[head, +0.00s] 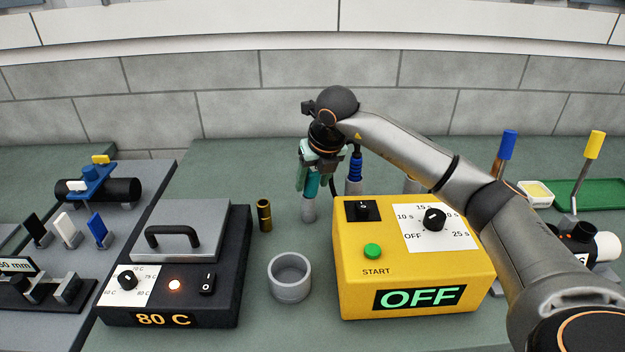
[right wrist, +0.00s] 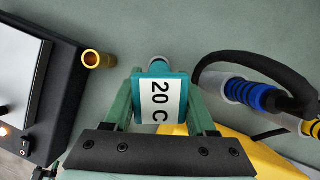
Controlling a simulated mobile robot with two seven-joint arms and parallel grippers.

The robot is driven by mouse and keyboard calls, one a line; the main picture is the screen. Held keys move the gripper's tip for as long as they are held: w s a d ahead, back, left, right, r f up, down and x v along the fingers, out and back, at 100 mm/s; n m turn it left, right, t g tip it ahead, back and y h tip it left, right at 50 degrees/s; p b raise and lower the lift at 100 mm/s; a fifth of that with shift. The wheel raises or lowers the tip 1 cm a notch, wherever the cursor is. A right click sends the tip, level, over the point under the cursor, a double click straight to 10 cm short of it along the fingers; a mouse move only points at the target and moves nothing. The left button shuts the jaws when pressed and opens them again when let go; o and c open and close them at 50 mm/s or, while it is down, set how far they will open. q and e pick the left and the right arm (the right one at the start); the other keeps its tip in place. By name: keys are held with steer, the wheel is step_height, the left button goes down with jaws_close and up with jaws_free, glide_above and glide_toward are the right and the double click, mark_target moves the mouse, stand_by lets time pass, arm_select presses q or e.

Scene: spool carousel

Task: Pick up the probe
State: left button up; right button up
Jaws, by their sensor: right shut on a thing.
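The probe (head: 312,186) is teal, with a white label reading "20 C" that shows in the right wrist view (right wrist: 158,98). My right gripper (head: 320,160) is above the table, left of the yellow box's back corner. Its two green fingers (right wrist: 161,108) are shut on the probe's head from both sides. The probe points down over a small grey cylindrical holder (head: 309,211). Whether its lower end is inside the holder or just above it, I cannot tell. My left gripper is not in view.
The yellow timer box (head: 415,270) reads OFF, close by on the right. A blue ribbed handle (head: 355,172) with a black cable stands behind it. A brass tube (head: 264,215), a grey cup (head: 290,277) and the black heater box (head: 175,270) reading 80 C are left.

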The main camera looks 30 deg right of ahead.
jaws_close()
steer(key=shift+r, duration=0.15)
